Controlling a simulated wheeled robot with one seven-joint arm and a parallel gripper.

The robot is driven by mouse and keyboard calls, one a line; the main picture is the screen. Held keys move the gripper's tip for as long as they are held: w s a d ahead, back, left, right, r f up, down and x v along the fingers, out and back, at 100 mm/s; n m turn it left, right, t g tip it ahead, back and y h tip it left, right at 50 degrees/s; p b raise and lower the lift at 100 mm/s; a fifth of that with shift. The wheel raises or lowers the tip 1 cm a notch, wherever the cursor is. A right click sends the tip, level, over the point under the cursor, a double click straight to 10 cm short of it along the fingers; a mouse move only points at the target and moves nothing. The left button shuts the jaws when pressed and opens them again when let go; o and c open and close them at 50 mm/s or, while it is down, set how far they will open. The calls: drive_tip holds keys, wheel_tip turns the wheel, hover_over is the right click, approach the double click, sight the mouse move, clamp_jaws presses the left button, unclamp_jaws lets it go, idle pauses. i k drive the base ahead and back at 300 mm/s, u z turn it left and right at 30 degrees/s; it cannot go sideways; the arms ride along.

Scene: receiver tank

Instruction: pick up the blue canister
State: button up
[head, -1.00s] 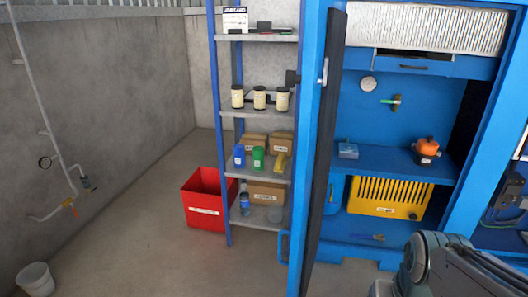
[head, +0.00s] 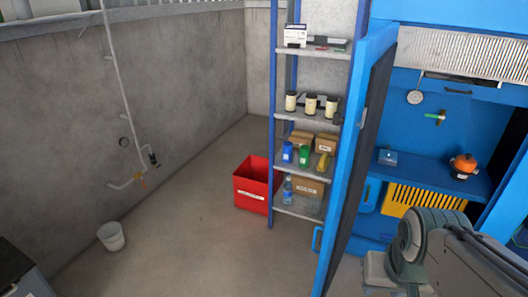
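A small blue canister (head: 287,152) stands upright on the middle shelf of the blue-posted rack, at the shelf's left end. A green canister (head: 304,154) stands just right of it, and a yellow item (head: 322,162) is further right. A clear bluish bottle (head: 287,188) stands on the shelf below. Part of my arm shows at the lower right, well apart from the rack. My gripper is not in view.
A red bin (head: 257,184) stands on the floor left of the rack (head: 271,120). An open blue cabinet door (head: 352,160) stands close to the rack's right side. A grey bucket (head: 111,236) is at left. The floor in front of the bin is clear.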

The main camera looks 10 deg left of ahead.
sight(287, 147)
drive_tip(key=z, duration=0.55)
drive_tip(key=k, duration=0.15)
drive_tip(key=u, duration=1.5)
drive_tip(key=i, duration=2.85)
drive_tip(key=z, duration=0.3)
